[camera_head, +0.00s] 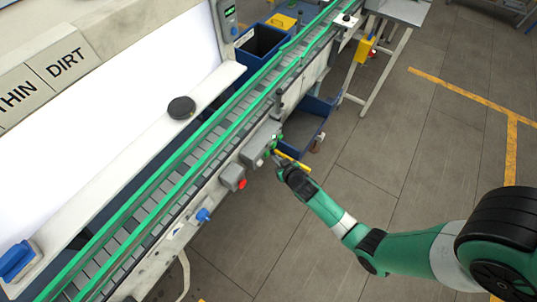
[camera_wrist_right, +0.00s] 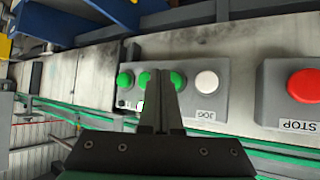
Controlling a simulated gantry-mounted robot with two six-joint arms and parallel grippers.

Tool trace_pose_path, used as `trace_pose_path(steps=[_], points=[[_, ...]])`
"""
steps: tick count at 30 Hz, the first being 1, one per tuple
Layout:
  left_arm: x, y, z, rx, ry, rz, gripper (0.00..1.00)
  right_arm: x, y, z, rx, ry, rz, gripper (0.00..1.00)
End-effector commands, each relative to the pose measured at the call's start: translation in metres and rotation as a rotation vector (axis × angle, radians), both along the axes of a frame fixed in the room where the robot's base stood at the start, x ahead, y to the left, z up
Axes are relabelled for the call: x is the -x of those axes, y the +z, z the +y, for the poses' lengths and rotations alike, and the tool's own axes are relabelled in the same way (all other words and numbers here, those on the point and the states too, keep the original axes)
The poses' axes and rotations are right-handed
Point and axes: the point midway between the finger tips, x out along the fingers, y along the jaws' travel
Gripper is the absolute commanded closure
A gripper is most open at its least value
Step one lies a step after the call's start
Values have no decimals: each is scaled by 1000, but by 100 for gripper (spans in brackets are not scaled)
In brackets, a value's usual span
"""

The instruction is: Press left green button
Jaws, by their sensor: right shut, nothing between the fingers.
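A grey button box (camera_wrist_right: 207,113) is on the side of the conveyor; it also shows in the head view (camera_head: 259,142). In the right wrist view its row holds a left green button (camera_wrist_right: 125,81), a middle green button (camera_wrist_right: 145,78), a right green button (camera_wrist_right: 178,80) and a white button (camera_wrist_right: 206,81) marked JOG, with the lettering upside down. My right gripper (camera_wrist_right: 158,72) is shut and empty. Its fingertips lie between the middle and right green buttons in this view, partly overlapping them; I cannot tell whether they touch. It shows at the box in the head view (camera_head: 278,160). My left gripper is out of view.
A red stop button (camera_wrist_right: 303,86) on its own grey box is to the right in the wrist view. The conveyor (camera_head: 190,172) runs diagonally across the head view. A blue knob (camera_head: 203,215) is lower along its side. Open floor (camera_head: 390,150) lies to the right.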

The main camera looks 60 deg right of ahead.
Motion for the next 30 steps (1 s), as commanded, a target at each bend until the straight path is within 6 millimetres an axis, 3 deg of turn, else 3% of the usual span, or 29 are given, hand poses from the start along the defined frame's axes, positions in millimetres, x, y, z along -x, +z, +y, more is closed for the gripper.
trace_pose_path(steps=[30], points=[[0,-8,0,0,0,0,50,-12,-1,-1,0,0,0,100]])
